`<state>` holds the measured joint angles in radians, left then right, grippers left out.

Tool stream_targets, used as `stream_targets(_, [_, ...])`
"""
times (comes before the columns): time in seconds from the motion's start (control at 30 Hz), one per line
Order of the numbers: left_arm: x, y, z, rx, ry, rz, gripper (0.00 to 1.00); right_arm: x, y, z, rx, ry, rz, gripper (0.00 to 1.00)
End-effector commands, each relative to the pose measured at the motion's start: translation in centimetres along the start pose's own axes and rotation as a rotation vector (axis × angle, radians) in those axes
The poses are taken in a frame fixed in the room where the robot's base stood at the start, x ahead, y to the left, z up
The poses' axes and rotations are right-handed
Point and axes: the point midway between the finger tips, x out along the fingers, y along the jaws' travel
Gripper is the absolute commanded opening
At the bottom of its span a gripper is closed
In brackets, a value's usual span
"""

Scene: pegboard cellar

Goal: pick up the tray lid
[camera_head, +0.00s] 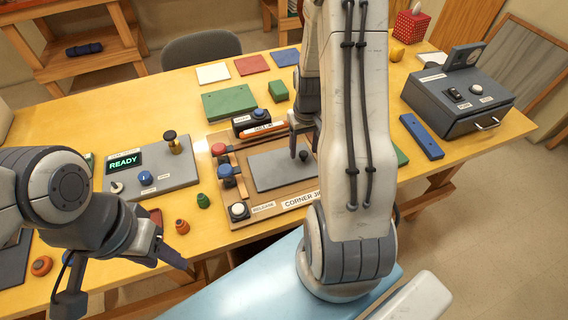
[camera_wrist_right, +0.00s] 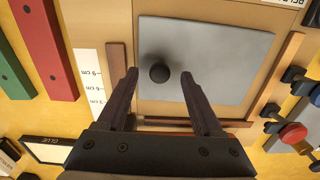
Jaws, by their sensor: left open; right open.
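The tray lid (camera_head: 273,172) is a flat grey plate with a round black knob (camera_head: 303,156). It lies in the brown corner jig (camera_head: 222,172) at the middle of the table. In the right wrist view the lid (camera_wrist_right: 215,55) fills the upper middle, with its knob (camera_wrist_right: 159,73) low on its left side. My right gripper (camera_wrist_right: 160,75) is open over the lid, its fingertips on either side of the knob in that view; contact cannot be told. My right arm hides part of the jig in the head view. My left gripper (camera_head: 127,284) is open and empty near the table's front left.
A control panel (camera_head: 180,178) reading READY stands left of the jig. A grey box (camera_head: 458,100) with a drawer handle and a blue bar (camera_head: 421,137) are on the right. Green, red and blue pieces lie behind the jig. Small orange and green knobs lie near the front edge.

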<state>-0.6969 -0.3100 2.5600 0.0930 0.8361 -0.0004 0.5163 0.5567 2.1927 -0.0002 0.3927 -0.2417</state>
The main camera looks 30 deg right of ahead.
Motion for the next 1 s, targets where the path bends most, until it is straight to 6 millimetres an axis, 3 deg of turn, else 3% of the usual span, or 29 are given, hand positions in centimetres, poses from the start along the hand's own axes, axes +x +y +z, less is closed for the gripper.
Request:
stream_targets(0.1, [-0.1, 0.0, 0.0, 0.000, 0.000, 0.000, 0.50, 1.0, 0.0, 0.1, 0.000, -0.001, 0.000, 0.68])
stream_targets(0.33, [-0.1, 0.0, 0.0, 0.000, 0.000, 0.000, 0.50, 1.1, 0.0, 0.0, 0.000, 0.000, 0.000, 0.68])
stream_targets(0.5, [-0.1, 0.0, 0.0, 0.000, 0.000, 0.000, 0.50, 1.1, 0.0, 0.0, 0.000, 0.000, 0.000, 0.03])
stream_targets(0.53, [-0.1, 0.0, 0.0, 0.000, 0.000, 0.000, 0.50, 1.1, 0.0, 0.0, 0.000, 0.000, 0.000, 0.00])
stream_targets(1.0, [0.1, 0.0, 0.0, 0.000, 0.000, 0.000, 0.50, 0.1, 0.1, -0.1, 0.000, 0.003, 0.001, 0.00])
